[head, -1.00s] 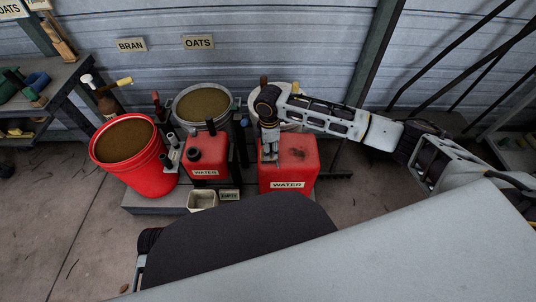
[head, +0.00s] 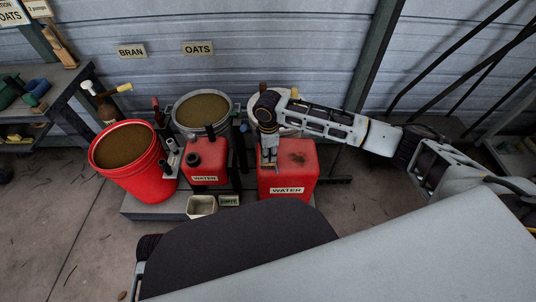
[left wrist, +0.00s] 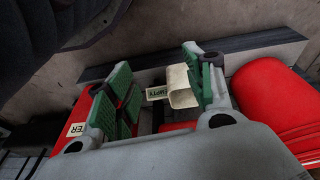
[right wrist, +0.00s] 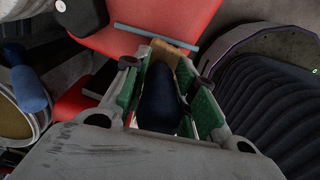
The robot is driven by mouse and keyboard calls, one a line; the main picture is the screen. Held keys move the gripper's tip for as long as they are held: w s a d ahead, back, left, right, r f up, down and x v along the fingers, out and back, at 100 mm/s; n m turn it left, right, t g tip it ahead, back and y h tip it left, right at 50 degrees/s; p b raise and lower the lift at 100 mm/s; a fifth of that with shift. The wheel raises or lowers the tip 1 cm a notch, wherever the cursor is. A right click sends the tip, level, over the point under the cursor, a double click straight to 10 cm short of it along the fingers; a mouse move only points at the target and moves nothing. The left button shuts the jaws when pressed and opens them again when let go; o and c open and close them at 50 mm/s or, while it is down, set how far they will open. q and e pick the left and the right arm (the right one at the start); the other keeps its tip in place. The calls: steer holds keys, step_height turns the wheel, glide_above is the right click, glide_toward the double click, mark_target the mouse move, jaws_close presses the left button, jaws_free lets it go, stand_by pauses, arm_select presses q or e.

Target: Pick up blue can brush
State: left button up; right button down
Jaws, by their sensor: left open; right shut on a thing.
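My right gripper (head: 268,158) is low over the right red water can (head: 303,168) in the head view. In the right wrist view, its green-padded fingers (right wrist: 166,78) are shut on a dark blue thing with a tan wooden end, which looks like the blue can brush (right wrist: 158,95). The arm hides most of it in the head view, so I cannot tell whether it is clear of its support. My left gripper (left wrist: 156,72) is open and empty in the left wrist view, with a small cream box (left wrist: 182,88) beyond its fingers.
A red bucket (head: 166,190), a grey oats bucket (head: 231,104) and a smaller red water can (head: 208,166) crowd the grey platform (head: 145,208). A blue cylinder (right wrist: 29,90) stands left of the right gripper. The floor at the left is clear.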

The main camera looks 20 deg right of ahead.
steer(key=shift+r, duration=0.4)
step_height(320, 180, up, 8)
steer(key=p, duration=0.2)
steer(key=shift+f+p, duration=0.15)
steer(key=shift+p, duration=0.15)
arm_select(q)
steer(key=shift+g+y, duration=0.3)
steer(key=shift+g, duration=0.1)
steer(key=shift+s+a+f, duration=0.15)
steer(key=shift+s+f, duration=0.1)
steer(key=shift+f, duration=0.5)
steer(key=shift+s+a+f, duration=0.15)
steer(key=shift+s+f, duration=0.1)
steer(key=shift+f, duration=0.5)
steer(key=shift+s+a+f, duration=0.15)
steer(key=shift+s+f, duration=0.1)
steer(key=shift+f, duration=0.5)
arm_select(e)
steer(key=shift+r, duration=0.65)
arm_select(q)
steer(key=shift+w+r, duration=0.1)
steer(key=shift+r, duration=0.05)
